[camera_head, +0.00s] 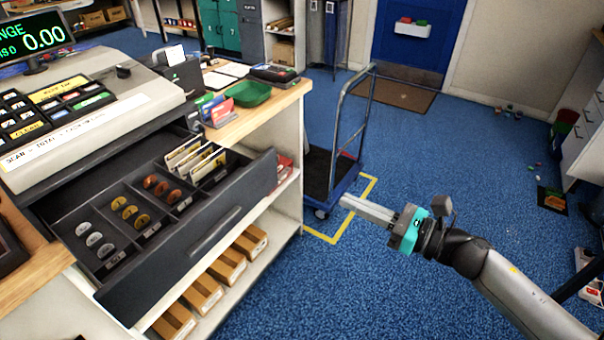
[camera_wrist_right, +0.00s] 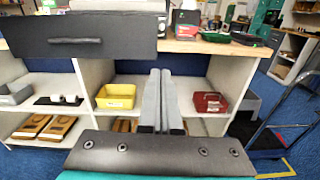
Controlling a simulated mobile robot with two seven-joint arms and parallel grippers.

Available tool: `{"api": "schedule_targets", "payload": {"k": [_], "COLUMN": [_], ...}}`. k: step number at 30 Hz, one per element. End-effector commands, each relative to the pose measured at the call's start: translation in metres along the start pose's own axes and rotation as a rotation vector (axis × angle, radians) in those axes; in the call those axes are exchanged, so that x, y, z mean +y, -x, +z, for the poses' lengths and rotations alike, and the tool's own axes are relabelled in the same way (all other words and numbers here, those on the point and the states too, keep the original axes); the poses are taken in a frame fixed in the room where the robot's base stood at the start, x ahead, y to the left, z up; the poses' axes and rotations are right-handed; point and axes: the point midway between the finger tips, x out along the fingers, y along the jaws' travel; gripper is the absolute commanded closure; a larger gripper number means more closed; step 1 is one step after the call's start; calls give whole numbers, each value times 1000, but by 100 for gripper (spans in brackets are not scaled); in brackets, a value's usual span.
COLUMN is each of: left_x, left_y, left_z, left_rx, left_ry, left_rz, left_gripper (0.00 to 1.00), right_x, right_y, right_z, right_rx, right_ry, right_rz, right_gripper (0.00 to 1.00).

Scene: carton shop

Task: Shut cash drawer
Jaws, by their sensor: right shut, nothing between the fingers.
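The cash drawer (camera_head: 245,205) stands pulled out under the cash register (camera_head: 85,105) on the left in the head view. It is dark grey, with coins and upright notes in its compartments and a bar handle on its front. In the right wrist view the drawer front (camera_wrist_right: 120,32) shows at the upper left. My right gripper (camera_head: 344,199) is shut and empty, in the air to the right of the drawer and apart from it. Its closed fingers (camera_wrist_right: 160,73) point toward the counter in the wrist view. My left gripper is not in view.
A wooden counter top (camera_head: 222,131) with a green bowl (camera_head: 251,94) lies behind the drawer. Shelves with several small cartons (camera_head: 228,266) are below. A blue trolley (camera_head: 332,165) stands behind my right gripper. The blue floor (camera_head: 385,300) around the arm is mostly clear.

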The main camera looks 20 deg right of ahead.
Motion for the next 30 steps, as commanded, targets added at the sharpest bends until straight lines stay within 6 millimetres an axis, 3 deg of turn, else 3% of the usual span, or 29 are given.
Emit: {"api": "schedule_targets", "payload": {"k": [8, 30], "left_x": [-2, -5], "left_y": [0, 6], "left_z": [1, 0], "left_rx": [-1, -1], "left_ry": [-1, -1], "left_rz": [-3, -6], "left_gripper": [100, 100], "right_x": [5, 7], "right_y": [-19, -122], "right_z": [7, 7], "right_rx": [-6, -6], "right_ry": [53, 47], "right_rz": [25, 21], "right_gripper": [100, 100]}}
